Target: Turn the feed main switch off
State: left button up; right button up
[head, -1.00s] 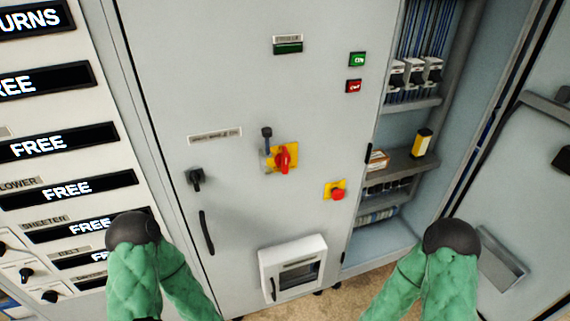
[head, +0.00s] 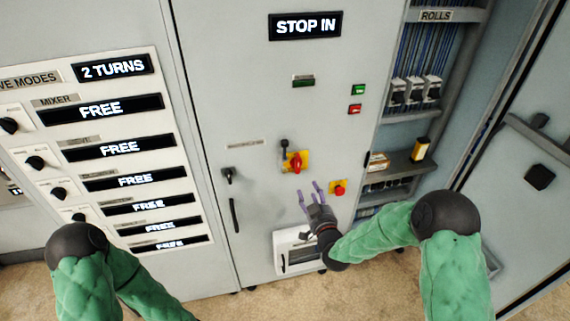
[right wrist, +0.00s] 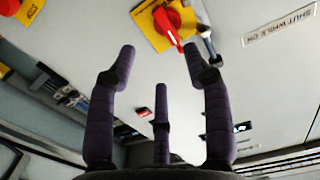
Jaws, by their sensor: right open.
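A red rotary switch (head: 296,163) on a yellow plate sits mid-height on the grey cabinet door; I take it as the main switch. It also shows at the top of the right wrist view (right wrist: 168,22), its handle with a white line. A dark-knobbed lever (head: 284,146) stands beside it, its tip near the plate in the right wrist view (right wrist: 207,42). My right gripper (head: 309,191) is open and empty, its purple fingers just below the switch and apart from it. My left gripper is out of view; only my left arm shows.
A red push button (head: 338,187) on a yellow plate is right of my right gripper. A black door handle (head: 234,215) and a black knob (head: 231,175) are left. A white-framed box (head: 296,252) sticks out below. A "STOP IN" display (head: 305,26) is above. Open shelves (head: 408,160) lie right.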

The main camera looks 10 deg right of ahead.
aim_at(297, 165)
jog(key=w+r, duration=0.1)
jog(key=w, duration=1)
jog(key=shift+a, duration=0.3)
jog(key=shift+r, duration=0.1)
grip_shut()
